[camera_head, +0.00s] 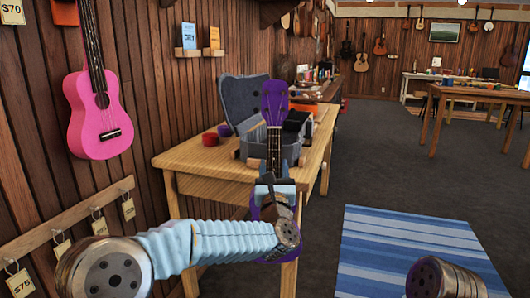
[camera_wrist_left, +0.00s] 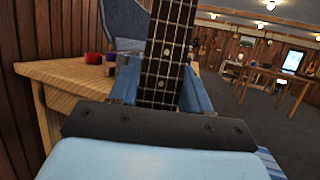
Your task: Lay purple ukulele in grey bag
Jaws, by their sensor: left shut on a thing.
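The purple ukulele (camera_head: 274,97) is upright in the head view, its purple headstock up and its dark neck running down into my left gripper (camera_head: 274,170). The gripper is shut on the neck; the wrist view shows the fretboard (camera_wrist_left: 168,55) between the two fingers. Purple body edges show around my wrist, and the rest of the body is hidden behind it. The grey bag (camera_head: 243,97) lies open on the wooden table, its lid raised at the back left. The ukulele stands in front of the bag and hides part of it. My right gripper is out of view.
The wooden table (camera_head: 196,163) has small red and purple items (camera_head: 211,138) left of the bag. A pink ukulele (camera_head: 97,115) hangs on the left wall above price tags on pegs. A blue striped rug (camera_head: 385,250) lies on the open floor at right.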

